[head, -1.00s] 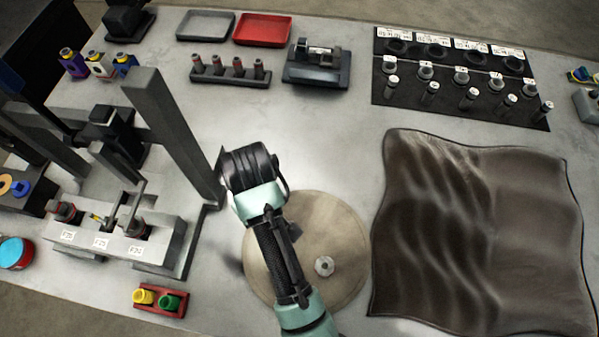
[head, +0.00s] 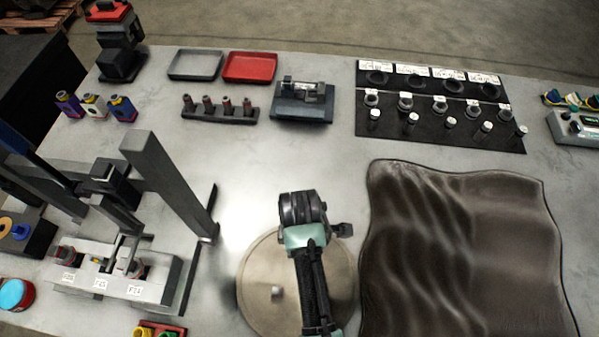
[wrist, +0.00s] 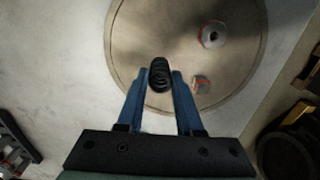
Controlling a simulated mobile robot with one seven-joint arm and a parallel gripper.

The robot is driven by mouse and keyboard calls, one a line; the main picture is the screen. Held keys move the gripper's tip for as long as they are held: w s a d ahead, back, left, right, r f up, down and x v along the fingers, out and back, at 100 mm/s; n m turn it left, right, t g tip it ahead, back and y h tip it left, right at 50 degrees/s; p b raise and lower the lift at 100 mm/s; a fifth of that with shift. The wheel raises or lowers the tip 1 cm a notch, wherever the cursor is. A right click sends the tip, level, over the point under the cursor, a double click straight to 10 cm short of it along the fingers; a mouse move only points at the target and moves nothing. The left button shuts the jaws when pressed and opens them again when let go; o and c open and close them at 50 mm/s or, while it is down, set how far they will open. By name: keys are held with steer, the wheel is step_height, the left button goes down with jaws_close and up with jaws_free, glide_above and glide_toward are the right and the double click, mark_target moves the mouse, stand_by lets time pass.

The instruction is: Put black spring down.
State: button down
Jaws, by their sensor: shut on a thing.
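The black spring (wrist: 160,75) is a small dark coil between the two blue fingertips of my gripper (wrist: 160,81) in the wrist view. My gripper is shut on it. Below it lies the round tan disc (wrist: 135,40), with the spring showing over its near part. The disc also shows in the head view (head: 254,280), where my arm covers its middle and right. In that view my wrist hides the fingers and the spring. The height of the spring above the disc is hard to tell.
Two small metal pieces, one silver (wrist: 212,35) and one nearer (wrist: 201,85), sit on the disc. A grey press frame (head: 170,185) stands left. A dark wrinkled mat (head: 465,250) lies right. Black labelled holder (head: 440,135), red tray (head: 250,67) and grey tray (head: 195,65) lie behind.

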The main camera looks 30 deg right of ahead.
steer(key=shift+f, duration=2.15)
steer(key=c, duration=0.6)
jaws_free()
steer(key=shift+f, duration=0.1)
steer(key=shift+o, duration=0.2)
step_height(320, 180, up, 12)
steer(key=shift+r, duration=0.1)
